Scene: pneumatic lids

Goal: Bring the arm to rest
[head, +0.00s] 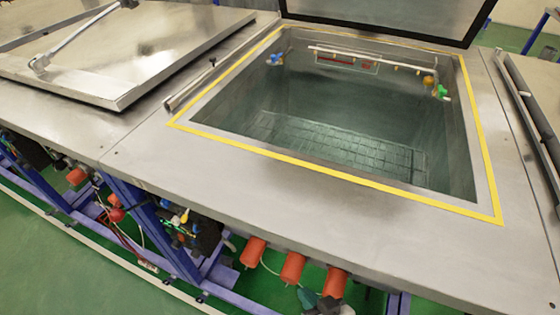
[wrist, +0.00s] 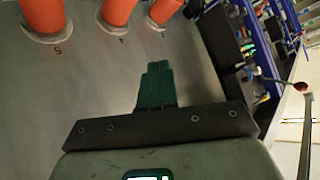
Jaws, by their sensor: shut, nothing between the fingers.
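My gripper (wrist: 156,68) shows in the wrist view with its dark green fingers pressed together and nothing between them. It points toward a grey panel, below the row of orange cylinders in that picture, and appears apart from them. In the head view, a small teal and grey shape at the bottom edge looks like the end of my arm, low in front of the bench. The rest of the arm is out of the picture there.
An open tank (head: 345,150) with a yellow border has its lid (head: 390,12) raised. A closed metal lid (head: 120,50) lies left. Orange cylinders (head: 293,267) hang under the bench edge and show close in the wrist view (wrist: 118,10). Blue frame bars (head: 150,225) stand below; green floor (head: 50,265) is clear.

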